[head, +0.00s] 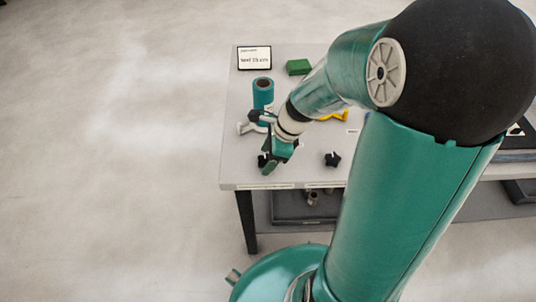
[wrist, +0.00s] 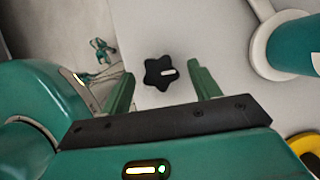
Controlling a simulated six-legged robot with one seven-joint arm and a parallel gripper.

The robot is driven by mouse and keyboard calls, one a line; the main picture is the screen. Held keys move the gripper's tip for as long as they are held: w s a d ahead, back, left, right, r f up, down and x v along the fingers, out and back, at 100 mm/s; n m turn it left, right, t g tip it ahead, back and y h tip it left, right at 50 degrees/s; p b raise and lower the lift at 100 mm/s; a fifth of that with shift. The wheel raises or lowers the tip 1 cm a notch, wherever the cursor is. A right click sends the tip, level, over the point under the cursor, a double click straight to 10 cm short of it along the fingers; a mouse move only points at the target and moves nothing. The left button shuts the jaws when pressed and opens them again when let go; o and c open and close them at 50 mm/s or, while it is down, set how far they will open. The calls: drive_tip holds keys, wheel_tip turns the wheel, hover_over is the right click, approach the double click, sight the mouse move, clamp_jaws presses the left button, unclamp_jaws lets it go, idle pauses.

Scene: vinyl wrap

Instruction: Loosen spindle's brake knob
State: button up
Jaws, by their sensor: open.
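A black star-shaped knob (wrist: 160,72) with a white mark shows in the wrist view, in the gap between my fingers and touching neither. My gripper (wrist: 161,68) is open and empty, one green finger on each side of the knob. In the head view, my gripper (head: 270,166) hangs over the table's front left part and partly hides a black knob (head: 262,160). The spindle carries a teal roll (head: 263,90) behind my gripper; the roll also shows at the right of the wrist view (wrist: 292,45) with a white ring.
Another black star-shaped knob (head: 332,159) sits to the right on the grey table (head: 240,172). A sign (head: 254,58) and a green block (head: 298,67) are at the back. A yellow item (head: 340,115) is partly behind my arm. Open floor lies left.

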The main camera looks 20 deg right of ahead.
drive_tip(key=shift+c, duration=0.2)
drive_tip(key=c, duration=0.9)
drive_tip(key=shift+c, duration=0.2)
